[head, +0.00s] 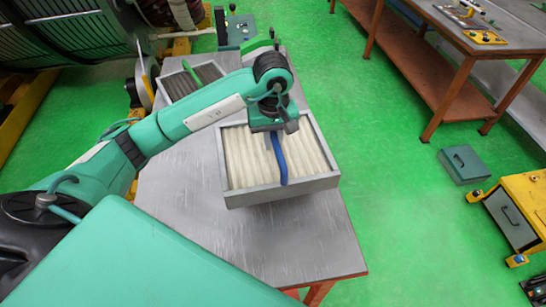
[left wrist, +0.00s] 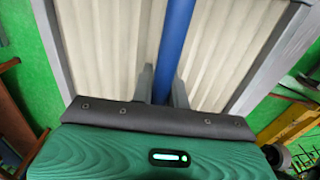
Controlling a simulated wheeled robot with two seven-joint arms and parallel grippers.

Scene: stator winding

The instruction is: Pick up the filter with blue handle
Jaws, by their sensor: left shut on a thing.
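The filter with blue handle (head: 243,161) is a grey-framed box with cream pleats, at the middle of the metal table in the head view. Its blue handle (head: 279,160) runs across the pleats. My left gripper (head: 277,131) is over the far part of the filter. In the left wrist view my left gripper (left wrist: 161,88) has its two fingers on either side of the blue handle (left wrist: 176,40), shut on it. The filter's near edge looks a little raised from the table, but I cannot tell for sure. My right gripper is not in view.
A second filter with a green handle (head: 190,73) lies at the table's far left. The metal table (head: 290,235) is bare in front. A wooden-legged bench (head: 480,47), a green case (head: 463,164) and a yellow cabinet (head: 518,210) stand to the right across green floor.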

